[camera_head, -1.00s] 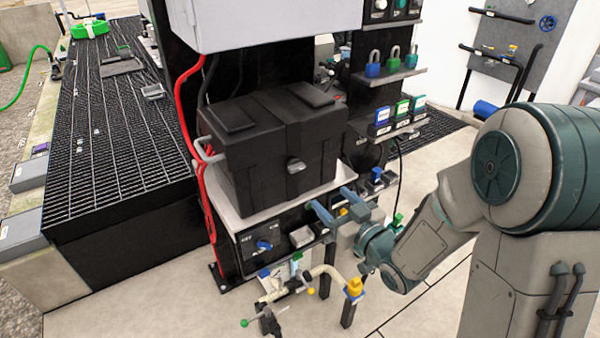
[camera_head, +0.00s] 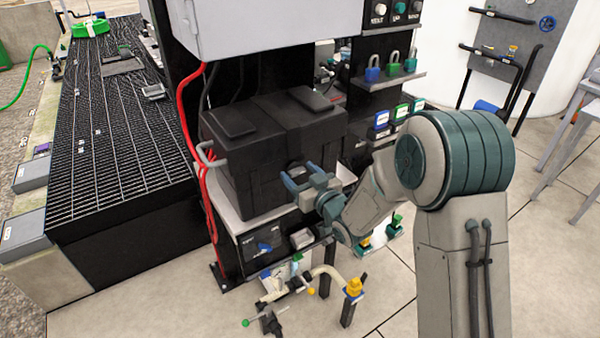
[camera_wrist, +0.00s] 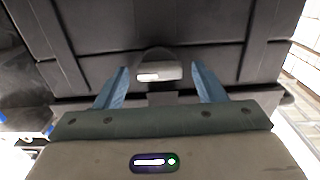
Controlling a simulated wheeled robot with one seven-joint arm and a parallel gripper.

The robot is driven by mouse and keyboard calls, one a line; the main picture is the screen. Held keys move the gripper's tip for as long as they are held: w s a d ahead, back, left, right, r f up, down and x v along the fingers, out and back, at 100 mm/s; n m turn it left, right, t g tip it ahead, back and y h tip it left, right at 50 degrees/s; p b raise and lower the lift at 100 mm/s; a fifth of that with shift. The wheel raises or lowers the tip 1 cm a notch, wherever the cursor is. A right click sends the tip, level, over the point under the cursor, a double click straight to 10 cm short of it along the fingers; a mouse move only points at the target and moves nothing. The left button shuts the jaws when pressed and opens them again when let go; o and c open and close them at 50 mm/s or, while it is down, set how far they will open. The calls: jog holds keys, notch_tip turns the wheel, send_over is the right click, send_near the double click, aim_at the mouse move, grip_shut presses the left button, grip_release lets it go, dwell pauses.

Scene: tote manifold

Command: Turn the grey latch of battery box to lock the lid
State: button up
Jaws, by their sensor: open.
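The black battery box (camera_head: 250,178) stands on a light shelf, its lid (camera_head: 285,118) down on top. It also fills the upper part of the wrist view (camera_wrist: 210,35). The grey latch (camera_wrist: 158,72) is on the box's front face and lies roughly level in the wrist view. In the head view my gripper hides most of the latch. My gripper (camera_head: 302,178) is open in front of the box front. In the wrist view its two blue fingers (camera_wrist: 158,85) are on either side of the latch, apart from it. Whether the fingertips touch the box I cannot tell.
A panel with a blue knob (camera_head: 264,247) is below the shelf. Pipes with a yellow fitting (camera_head: 354,288) stand under it. A grey cabinet (camera_head: 265,25) hangs above the box. Padlocks (camera_head: 392,68) sit on a shelf at the right. Red cables (camera_head: 185,120) run along the left.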

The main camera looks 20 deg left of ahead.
jog(key=c, duration=1)
